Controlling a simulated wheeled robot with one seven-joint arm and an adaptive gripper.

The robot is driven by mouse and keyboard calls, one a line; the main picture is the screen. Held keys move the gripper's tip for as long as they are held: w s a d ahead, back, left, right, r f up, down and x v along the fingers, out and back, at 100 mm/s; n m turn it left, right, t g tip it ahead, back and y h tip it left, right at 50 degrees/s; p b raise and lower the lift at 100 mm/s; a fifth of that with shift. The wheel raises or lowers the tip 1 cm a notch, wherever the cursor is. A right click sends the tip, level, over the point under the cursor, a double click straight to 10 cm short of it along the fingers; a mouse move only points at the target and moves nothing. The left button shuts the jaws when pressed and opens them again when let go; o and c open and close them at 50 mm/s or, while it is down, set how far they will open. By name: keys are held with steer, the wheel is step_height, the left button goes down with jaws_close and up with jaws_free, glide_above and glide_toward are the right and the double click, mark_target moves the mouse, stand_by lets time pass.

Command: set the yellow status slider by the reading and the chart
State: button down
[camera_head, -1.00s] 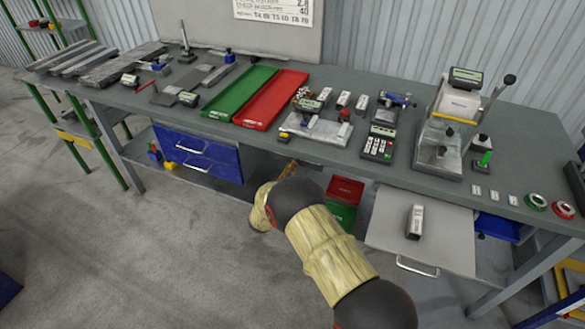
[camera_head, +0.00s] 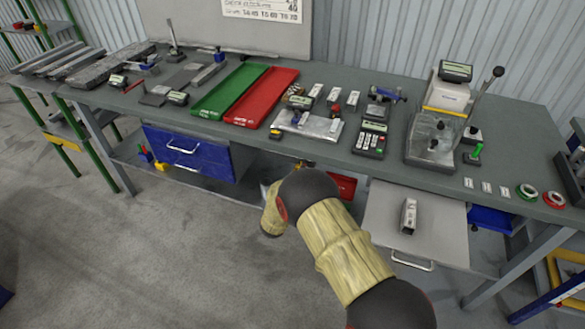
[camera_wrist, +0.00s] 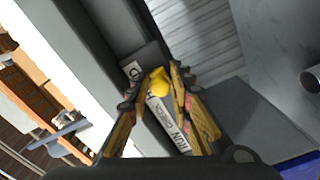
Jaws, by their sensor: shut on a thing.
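The yellow status slider (camera_wrist: 159,82) shows in the wrist view as a rounded yellow knob on a strip. My gripper (camera_wrist: 163,88) has its two fingers on either side of the knob and is shut on it. A white label (camera_wrist: 170,124) beside the knob reads "RUN" and "CHECK"; another label (camera_wrist: 132,70) beyond it is partly hidden. The chart (camera_head: 262,10) is a white sheet on the back board in the head view, cut off at the top. Several small displays stand on the table, including one on the press (camera_head: 456,70); their readings are too small to tell.
The grey table (camera_head: 330,75) carries a green tray (camera_head: 228,90), a red tray (camera_head: 262,97) and a keypad device (camera_head: 370,139). An open drawer (camera_head: 440,225) juts out at the right with a metal piece (camera_head: 408,216) in it. The floor in front is clear.

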steer(key=shift+f, duration=0.1)
steer(key=c, duration=1.7)
jaws_free()
steer(key=v, duration=1.2)
